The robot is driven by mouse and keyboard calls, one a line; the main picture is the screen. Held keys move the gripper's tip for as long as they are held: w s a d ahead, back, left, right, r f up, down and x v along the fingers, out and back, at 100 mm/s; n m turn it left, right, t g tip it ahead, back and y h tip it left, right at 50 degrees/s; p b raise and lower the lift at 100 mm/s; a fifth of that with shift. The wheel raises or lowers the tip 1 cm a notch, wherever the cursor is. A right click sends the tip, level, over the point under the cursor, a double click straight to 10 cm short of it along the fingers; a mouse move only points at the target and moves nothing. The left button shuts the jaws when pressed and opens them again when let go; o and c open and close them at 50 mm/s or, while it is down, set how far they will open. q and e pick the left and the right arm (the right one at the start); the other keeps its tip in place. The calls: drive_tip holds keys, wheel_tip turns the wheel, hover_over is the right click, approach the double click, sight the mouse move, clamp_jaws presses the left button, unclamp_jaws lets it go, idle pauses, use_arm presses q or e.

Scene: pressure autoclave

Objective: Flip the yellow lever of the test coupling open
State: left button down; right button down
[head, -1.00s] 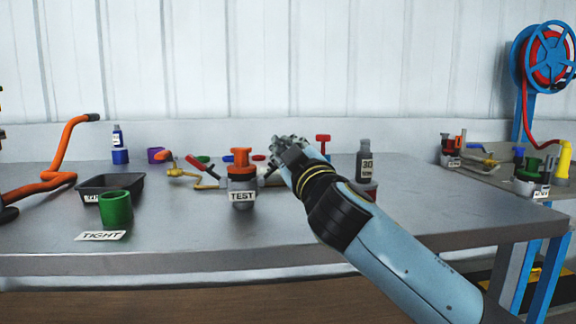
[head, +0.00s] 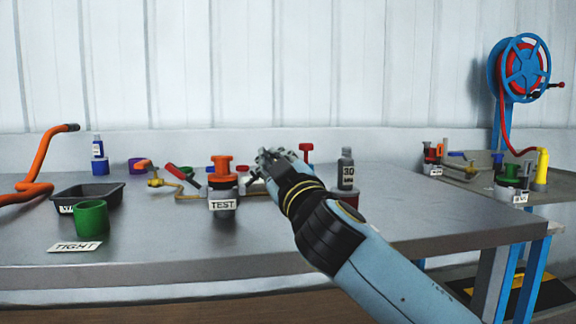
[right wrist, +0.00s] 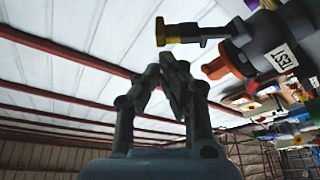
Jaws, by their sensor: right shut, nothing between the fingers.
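The test coupling (head: 222,188) stands upright on the bench, a grey body with an orange top and a TEST label. In the right wrist view the coupling (right wrist: 283,40) is at the upper right. Its yellow lever end (right wrist: 176,33) sticks out from it on a dark stem. In the head view I cannot make out the yellow lever; my gripper is close to that side. My right gripper (head: 268,158) is just right of the coupling's orange top. In the wrist view its fingers (right wrist: 173,68) are together and empty, apart from the lever. My left gripper is not in view.
A green cup (head: 91,218), a black tray (head: 118,193) and a TIGHT label (head: 75,247) are at the left. A brass valve (head: 156,182) is left of the coupling. A dark bottle (head: 346,172) stands right of my gripper.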

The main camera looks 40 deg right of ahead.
drive_tip(key=s+a, duration=0.3)
drive_tip(key=s, duration=0.7)
drive_tip(key=shift+a, duration=0.3)
